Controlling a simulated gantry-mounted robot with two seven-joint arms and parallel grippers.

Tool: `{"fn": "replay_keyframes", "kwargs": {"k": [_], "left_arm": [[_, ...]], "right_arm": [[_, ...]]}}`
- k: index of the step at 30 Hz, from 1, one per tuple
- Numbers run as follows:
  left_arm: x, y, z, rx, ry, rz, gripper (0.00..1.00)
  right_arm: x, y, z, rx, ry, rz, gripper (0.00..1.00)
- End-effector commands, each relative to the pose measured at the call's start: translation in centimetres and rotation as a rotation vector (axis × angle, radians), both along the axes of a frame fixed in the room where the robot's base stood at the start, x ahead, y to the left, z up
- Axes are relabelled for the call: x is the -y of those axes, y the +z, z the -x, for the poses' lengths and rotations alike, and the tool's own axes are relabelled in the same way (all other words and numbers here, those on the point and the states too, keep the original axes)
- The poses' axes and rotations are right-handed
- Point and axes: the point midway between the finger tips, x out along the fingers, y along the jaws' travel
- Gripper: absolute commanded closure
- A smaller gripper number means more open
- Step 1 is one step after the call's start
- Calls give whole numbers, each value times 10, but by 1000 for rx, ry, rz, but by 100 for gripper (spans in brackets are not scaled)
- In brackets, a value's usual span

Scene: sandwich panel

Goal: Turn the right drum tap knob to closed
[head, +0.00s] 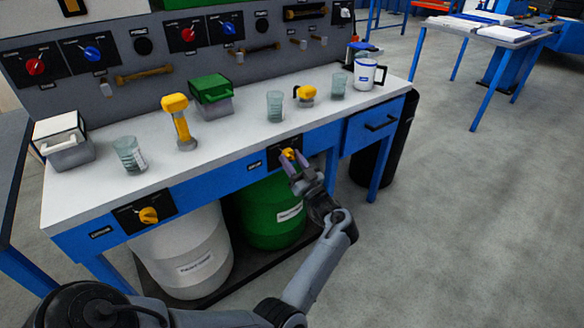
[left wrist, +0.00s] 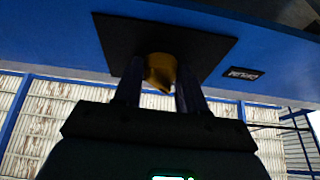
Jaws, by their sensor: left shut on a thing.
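The right drum tap knob (head: 287,153) is yellow and sits on a black plate on the bench's blue front, above the green drum (head: 268,222). My left gripper (head: 292,161) is at this knob, with its fingers on either side and shut on it. In the left wrist view, the yellow knob (left wrist: 160,72) shows between the two dark fingers (left wrist: 158,90), in front of the black plate (left wrist: 120,42). The fingers hide part of the knob, and its exact angle is hard to tell. My right gripper is not in view.
A second yellow knob (head: 149,215) is on the left plate above the white drum (head: 185,255). The bench top (head: 235,135) holds beakers, a yellow-topped tool (head: 179,120), a green-lidded box (head: 211,95) and a white jug (head: 368,73).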

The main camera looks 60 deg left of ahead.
Motion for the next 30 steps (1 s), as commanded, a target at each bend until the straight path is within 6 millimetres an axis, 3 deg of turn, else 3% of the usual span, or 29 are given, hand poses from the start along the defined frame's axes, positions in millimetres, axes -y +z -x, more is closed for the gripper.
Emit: {"fn": "replay_keyframes", "kwargs": {"k": [18, 19, 21, 24, 30], "left_arm": [[0, 0, 0, 43, 0, -1, 90], [0, 0, 0, 43, 0, -1, 56], [0, 0, 0, 43, -1, -2, 45], [0, 0, 0, 43, -1, -2, 34], [0, 0, 0, 42, 0, -2, 34]], "right_arm": [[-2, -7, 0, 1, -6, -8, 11], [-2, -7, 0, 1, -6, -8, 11], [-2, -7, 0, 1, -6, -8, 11], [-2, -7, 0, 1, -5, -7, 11], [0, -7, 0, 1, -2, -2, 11]]}}
